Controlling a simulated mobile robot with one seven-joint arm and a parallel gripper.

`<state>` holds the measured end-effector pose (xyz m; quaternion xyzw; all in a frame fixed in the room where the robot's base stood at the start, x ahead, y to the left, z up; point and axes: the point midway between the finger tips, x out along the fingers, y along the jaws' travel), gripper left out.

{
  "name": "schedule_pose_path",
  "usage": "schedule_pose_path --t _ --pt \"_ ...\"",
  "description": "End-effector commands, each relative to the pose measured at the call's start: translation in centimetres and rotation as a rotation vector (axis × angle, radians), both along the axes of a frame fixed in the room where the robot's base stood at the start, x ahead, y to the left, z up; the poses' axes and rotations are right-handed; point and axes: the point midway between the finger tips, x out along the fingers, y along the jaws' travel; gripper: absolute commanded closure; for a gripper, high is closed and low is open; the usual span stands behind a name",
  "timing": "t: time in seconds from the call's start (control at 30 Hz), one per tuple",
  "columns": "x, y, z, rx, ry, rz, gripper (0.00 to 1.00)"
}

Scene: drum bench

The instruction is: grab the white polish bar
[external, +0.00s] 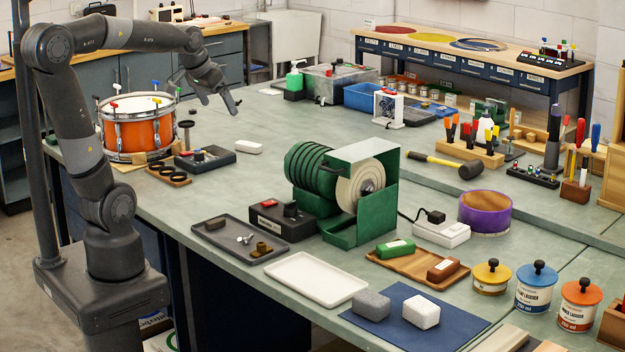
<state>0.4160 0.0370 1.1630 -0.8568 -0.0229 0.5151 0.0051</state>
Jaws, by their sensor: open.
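A small white bar with rounded ends (248,147) lies on the bench to the right of the black parts tray. A thicker white block (421,312) sits on a blue mat (465,327) at the front, beside a grey block (371,304). I cannot tell for sure which is the polish bar. A green bar (396,248) and a brown bar (442,268) lie on a wooden tray (408,265). My gripper (220,104) is open and empty, raised above the far left part of the bench, above the small white bar in the picture.
An orange drum (137,133) stands to the left of my gripper. A green buffing machine (345,190) stands mid-bench. An empty white tray (316,278) and a dark tray with small parts (240,240) lie in front. The bench between the small white bar and the machine is clear.

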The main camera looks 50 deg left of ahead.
Motion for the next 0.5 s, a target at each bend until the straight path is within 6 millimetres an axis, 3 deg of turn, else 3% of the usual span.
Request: schedule_pose_path --t 0.03,0.27,0.5 --pt "1.9 0.9 0.0 0.001 0.007 0.009 0.0" --pt "9.9 5.1 -0.2 0.008 0.007 0.027 0.0" --pt "17.8 10.9 -2.5 0.006 0.005 0.051 0.0"
